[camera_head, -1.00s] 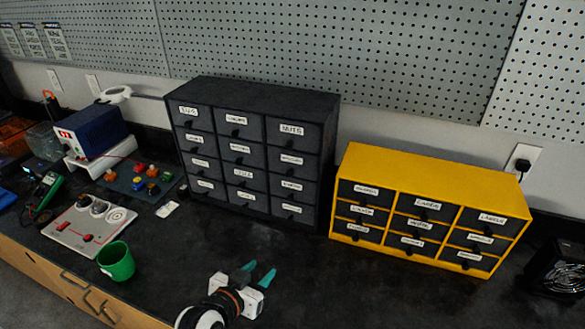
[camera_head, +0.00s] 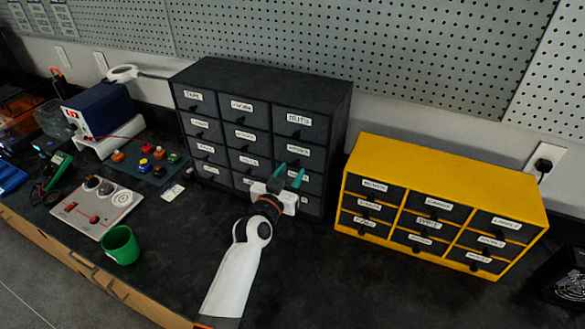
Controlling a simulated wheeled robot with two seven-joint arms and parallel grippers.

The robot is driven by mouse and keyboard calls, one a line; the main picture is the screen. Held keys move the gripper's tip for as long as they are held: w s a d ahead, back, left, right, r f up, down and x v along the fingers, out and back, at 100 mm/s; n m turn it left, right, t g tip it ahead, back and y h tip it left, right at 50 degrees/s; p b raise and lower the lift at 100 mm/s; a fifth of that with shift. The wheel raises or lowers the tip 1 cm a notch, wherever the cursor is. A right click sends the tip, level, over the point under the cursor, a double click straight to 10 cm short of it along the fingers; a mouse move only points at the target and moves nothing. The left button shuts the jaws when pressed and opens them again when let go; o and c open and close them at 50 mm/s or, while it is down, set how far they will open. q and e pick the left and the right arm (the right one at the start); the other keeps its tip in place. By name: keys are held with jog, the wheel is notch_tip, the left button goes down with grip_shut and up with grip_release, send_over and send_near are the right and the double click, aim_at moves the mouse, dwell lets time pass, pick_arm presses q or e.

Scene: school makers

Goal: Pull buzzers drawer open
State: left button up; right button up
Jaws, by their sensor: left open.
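A black drawer cabinet (camera_head: 262,75) stands on the dark counter, with rows of labelled drawers, all seemingly shut. The labels are too small and blurred for me to tell which drawer is the buzzers one. My left gripper (camera_head: 288,175) is open, its two teal fingers pointing at the lower right drawers of this cabinet. It hides part of those drawer fronts; I cannot tell whether it touches them. Nothing shows between the fingers. My right gripper is not in view.
A yellow cabinet (camera_head: 450,172) with dark labelled drawers stands to the right. A green cup (camera_head: 121,246), a white panel board (camera_head: 97,207) and a blue power supply (camera_head: 100,110) are at left. The counter before the yellow cabinet is clear.

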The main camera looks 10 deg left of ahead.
pick_arm(q)
jog(key=shift+w+d+r, duration=0.1)
jog(key=shift+w, duration=0.65)
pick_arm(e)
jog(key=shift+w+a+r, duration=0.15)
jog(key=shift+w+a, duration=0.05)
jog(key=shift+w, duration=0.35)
pick_arm(q)
jog(key=shift+c, duration=0.2)
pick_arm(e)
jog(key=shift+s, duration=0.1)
pick_arm(q)
grip_shut()
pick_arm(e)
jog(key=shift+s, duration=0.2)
